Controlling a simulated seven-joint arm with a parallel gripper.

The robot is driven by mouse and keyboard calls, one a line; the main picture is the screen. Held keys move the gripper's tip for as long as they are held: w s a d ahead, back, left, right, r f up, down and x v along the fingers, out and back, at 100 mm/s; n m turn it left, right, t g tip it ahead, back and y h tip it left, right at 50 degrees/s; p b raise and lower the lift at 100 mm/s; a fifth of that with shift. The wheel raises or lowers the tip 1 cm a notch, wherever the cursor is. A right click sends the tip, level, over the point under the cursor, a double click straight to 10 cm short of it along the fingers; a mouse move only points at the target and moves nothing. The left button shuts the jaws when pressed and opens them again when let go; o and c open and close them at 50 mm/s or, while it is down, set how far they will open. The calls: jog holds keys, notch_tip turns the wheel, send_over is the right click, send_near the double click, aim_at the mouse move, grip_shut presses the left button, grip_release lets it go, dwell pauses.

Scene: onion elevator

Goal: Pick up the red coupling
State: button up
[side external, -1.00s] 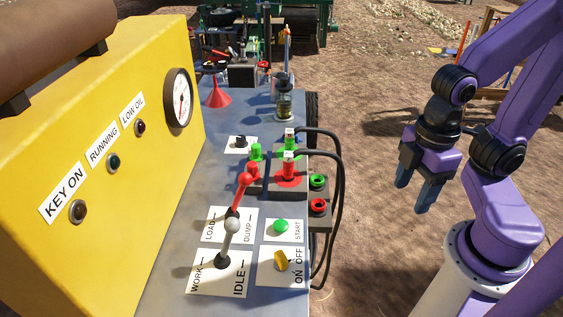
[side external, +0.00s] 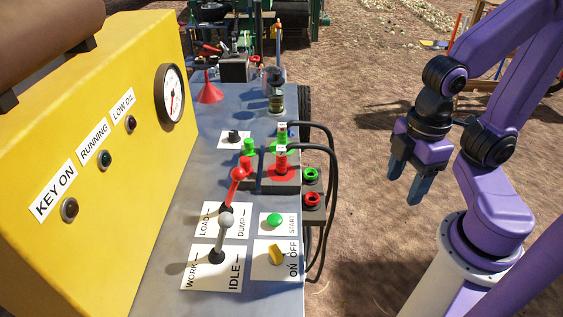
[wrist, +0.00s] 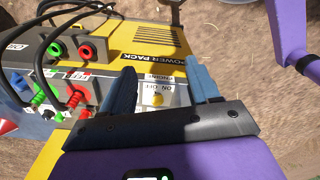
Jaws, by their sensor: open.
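The red coupling (side external: 281,162) stands upright in a grey block on the blue-grey deck, with a white-marked top and a black hose running from it. A green coupling (side external: 282,137) with its own hose stands just behind it. The red coupling also shows at the left of the wrist view (wrist: 75,98). My gripper (side external: 405,188) is open and empty, pointing down in the air to the right of the deck, well apart from the coupling. In the wrist view its two fingers (wrist: 163,84) stand apart, with the deck's switch end seen between them.
Black hoses (side external: 331,170) loop off the deck's right edge beside green (side external: 311,174) and red (side external: 312,199) ring ports. A red lever (side external: 236,185) and a grey-knobbed lever (side external: 224,235) stand in front. A yellow panel (side external: 100,90) walls the left. The air between gripper and deck is clear.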

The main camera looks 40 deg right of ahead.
jog(key=shift+o, duration=0.2)
jog(key=n, duration=0.2)
send_near(284, 149)
notch_tip(284, 149, down, 10)
jog(key=shift+w+a+f, duration=0.1)
jog(key=shift+w, duration=0.05)
jog(key=shift+w+f, duration=0.2)
jog(key=shift+f, duration=1.05)
jog(key=shift+w+f, duration=0.2)
jog(key=shift+f, duration=1.1)
grip_shut()
